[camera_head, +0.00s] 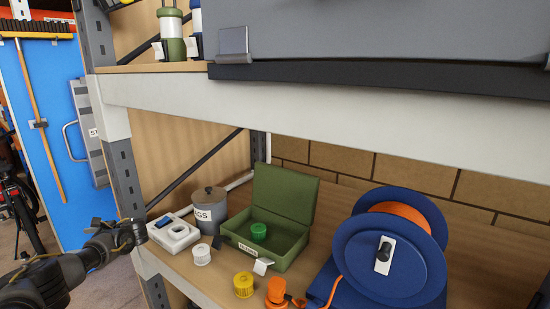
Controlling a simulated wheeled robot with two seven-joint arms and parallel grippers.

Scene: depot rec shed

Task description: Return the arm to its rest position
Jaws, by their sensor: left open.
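My left arm comes in from the left edge, and its black gripper (138,232) is at the front left of the lower shelf, by the grey upright. The jaws are open and I see nothing held in them. The gripper is just left of a white block with a round opening (178,234) and a small blue piece (160,221); whether it touches them I cannot tell. My right gripper is not in view.
On the shelf (225,278) stand a grey lidded tin (210,212), an open green box (285,193) holding a green cap (259,231), white (201,255), yellow (243,285) and orange (277,291) caps, and a blue cable reel (350,260). The upper shelf's white beam (300,115) overhangs them.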

